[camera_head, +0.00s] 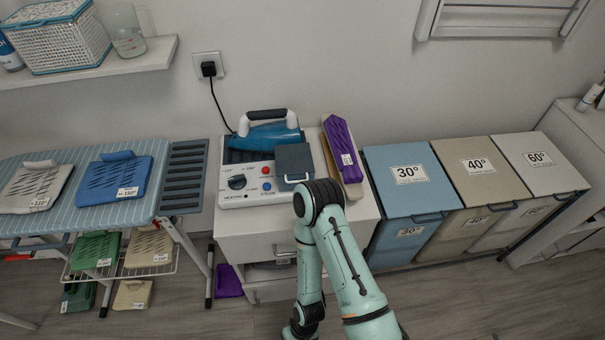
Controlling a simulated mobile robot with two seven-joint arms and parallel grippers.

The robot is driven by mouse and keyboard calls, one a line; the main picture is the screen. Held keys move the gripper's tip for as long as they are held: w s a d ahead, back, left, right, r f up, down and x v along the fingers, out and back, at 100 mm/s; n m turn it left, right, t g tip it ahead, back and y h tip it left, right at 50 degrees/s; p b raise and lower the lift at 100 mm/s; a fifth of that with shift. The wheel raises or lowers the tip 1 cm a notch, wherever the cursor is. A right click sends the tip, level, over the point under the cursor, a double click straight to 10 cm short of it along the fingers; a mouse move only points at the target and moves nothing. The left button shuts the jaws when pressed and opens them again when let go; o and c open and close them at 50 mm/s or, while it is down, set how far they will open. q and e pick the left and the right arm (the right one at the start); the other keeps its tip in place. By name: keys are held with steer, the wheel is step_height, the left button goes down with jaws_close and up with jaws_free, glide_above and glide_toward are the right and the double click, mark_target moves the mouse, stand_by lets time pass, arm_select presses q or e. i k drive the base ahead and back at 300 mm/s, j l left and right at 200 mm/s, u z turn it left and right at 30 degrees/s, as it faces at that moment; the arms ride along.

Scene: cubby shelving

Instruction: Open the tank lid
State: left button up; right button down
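The steam iron station (231,170) stands on a white cabinet (256,228) near the middle of the head view. A dark grey-blue square lid (294,158) covers the right part of its front and looks closed, with a small handle (297,180) at its front edge. A blue iron (268,137) with a white and dark handle rests behind it. One of my arms rises from the lower right and bends just in front of the lid, then runs down out of the picture.
A knob (237,182) and red and blue buttons sit left of the lid. Folded purple cloth (340,146) lies at right. Hampers marked 30° (404,202), 40° and 60° stand further right. An ironing board (75,212) with folded cloths is at left. A power cord runs to the wall.

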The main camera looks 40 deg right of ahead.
mark_target(290, 160)
steer(key=z, duration=1.45)
